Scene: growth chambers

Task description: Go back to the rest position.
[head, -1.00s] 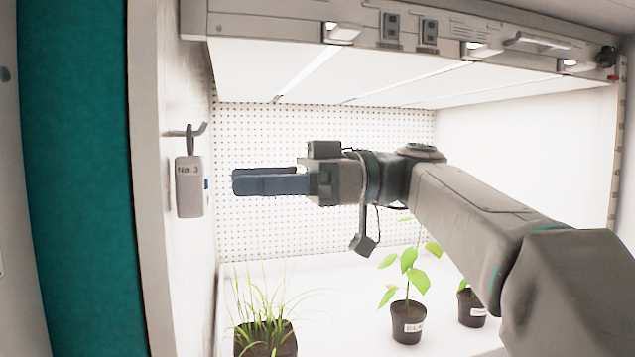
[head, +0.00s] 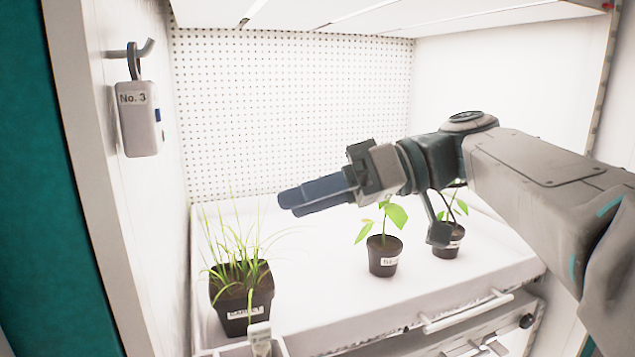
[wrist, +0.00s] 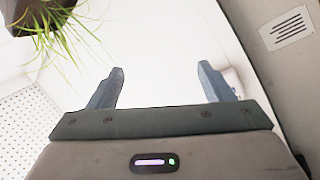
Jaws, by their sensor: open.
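My gripper (head: 290,203) is in the lit chamber, above the white shelf and pointing left. In the wrist view its two fingers (wrist: 160,78) stand well apart with nothing between them. The grey tag marked No. 3 (head: 140,120) hangs from a hook (head: 132,50) on the chamber's left wall, up and left of my gripper and apart from it.
A grassy plant in a square black pot (head: 243,307) stands at the shelf's left; its leaves also show in the wrist view (wrist: 62,38). Two leafy plants in round pots (head: 384,258) (head: 449,243) stand below my arm. A front handle (head: 468,312) runs along the shelf (head: 330,290).

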